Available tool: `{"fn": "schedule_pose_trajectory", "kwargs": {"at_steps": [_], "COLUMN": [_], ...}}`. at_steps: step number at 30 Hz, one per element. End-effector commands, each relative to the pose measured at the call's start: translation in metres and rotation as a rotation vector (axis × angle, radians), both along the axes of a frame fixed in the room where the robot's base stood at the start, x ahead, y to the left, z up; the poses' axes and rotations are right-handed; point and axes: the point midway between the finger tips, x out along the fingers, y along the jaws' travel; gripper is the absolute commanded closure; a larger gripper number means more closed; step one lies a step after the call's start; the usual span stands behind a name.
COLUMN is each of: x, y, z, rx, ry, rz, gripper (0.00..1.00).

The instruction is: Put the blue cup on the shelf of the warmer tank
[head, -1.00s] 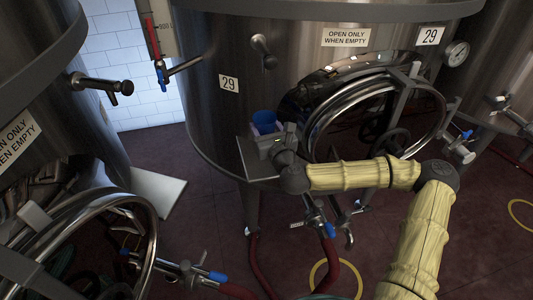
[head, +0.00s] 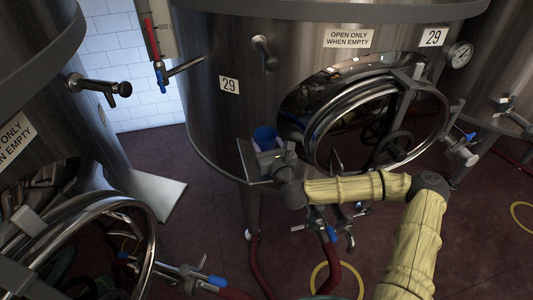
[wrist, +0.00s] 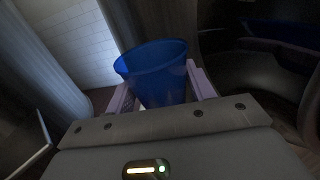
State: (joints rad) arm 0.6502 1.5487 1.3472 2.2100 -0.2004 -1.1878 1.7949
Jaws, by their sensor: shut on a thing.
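The blue cup (head: 265,136) is held upright, or nearly so, at the front of the middle tank (head: 230,120), which is labelled 29. In the wrist view the cup (wrist: 155,75) stands between the pale fingers of my gripper (wrist: 160,88), which is shut on it. The left tank has a pale shelf (head: 160,198). I cannot tell which tank is warmer.
A round dial (head: 459,54) sits on the middle tank, too small to read. An open round hatch (head: 375,125) is just right of my gripper. A tap (head: 263,48) juts out above the cup. Valves and red hoses (head: 262,270) are below.

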Motion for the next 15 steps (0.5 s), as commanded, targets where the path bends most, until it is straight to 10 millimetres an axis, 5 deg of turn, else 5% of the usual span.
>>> {"fn": "schedule_pose_trajectory", "kwargs": {"at_steps": [8, 15], "x": [0.0, 0.0], "y": [0.0, 0.0], "z": [-0.001, -0.03], "rx": [0.0, -0.002], "ry": [0.0, 0.001], "rz": [0.0, 0.0], "gripper": [0.67, 0.67]}}
